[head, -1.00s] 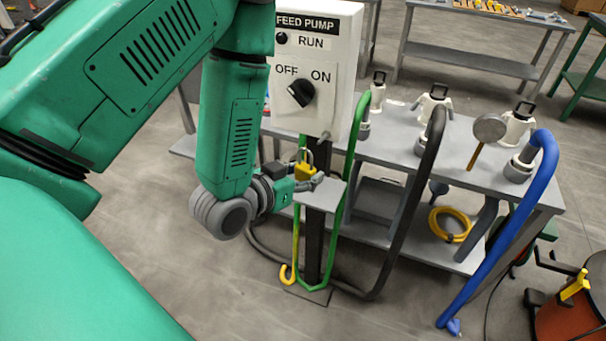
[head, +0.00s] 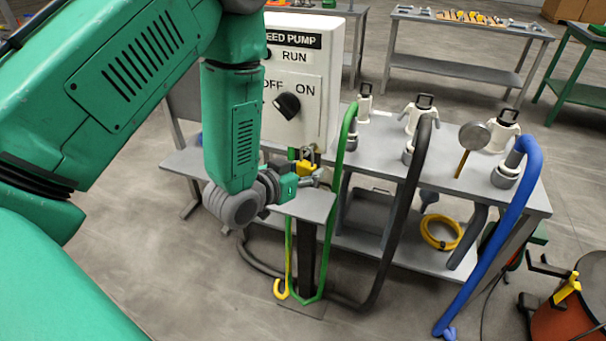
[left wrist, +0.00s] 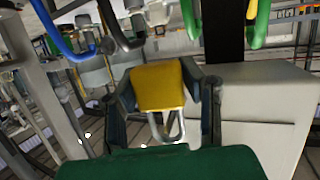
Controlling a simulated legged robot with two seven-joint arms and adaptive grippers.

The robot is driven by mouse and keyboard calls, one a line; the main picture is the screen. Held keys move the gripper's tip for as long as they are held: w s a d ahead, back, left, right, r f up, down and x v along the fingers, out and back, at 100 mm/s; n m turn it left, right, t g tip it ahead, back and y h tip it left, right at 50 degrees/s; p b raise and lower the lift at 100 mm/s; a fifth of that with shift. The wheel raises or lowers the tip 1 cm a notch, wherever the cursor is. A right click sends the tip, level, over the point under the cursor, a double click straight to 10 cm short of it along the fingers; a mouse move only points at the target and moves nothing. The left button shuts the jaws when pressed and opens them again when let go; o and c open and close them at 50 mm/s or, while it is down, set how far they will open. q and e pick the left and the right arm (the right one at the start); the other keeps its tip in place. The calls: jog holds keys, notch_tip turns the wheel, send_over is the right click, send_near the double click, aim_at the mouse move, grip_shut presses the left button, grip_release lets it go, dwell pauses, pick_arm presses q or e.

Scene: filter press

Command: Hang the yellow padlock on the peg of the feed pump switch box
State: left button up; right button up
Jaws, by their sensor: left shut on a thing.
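The yellow padlock (head: 307,168) is held upright, with its metal shackle at the bottom edge of the white feed pump switch box (head: 312,75). My left gripper (head: 313,179) is shut on the padlock body. In the left wrist view the padlock (left wrist: 158,86) sits between both fingers, its shackle (left wrist: 167,130) pointing down in the picture. A pale box face beside it appears to be the switch box (left wrist: 262,105). The peg is not clearly visible in the head view, and I cannot tell whether the shackle is around it. My right gripper is not in view.
A small grey shelf (head: 308,205) on the dark post lies just below the gripper. Green, black (head: 410,190) and blue (head: 497,235) hoses stand to the right, before a grey bench (head: 375,150). A yellow coil (head: 441,246) lies on its lower shelf.

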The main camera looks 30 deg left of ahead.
pick_arm(q)
jog(key=shift+w, duration=0.55)
jog(key=shift+w+a+f+b, duration=0.45)
jog(key=shift+w+f, duration=0.15)
jog(key=shift+f, duration=0.15)
jog(key=shift+d+r, duration=0.1)
jog(key=shift+d, duration=0.15)
jog(key=o, duration=1.1)
jog(key=shift+a, duration=0.15)
jog(key=shift+s, duration=0.1)
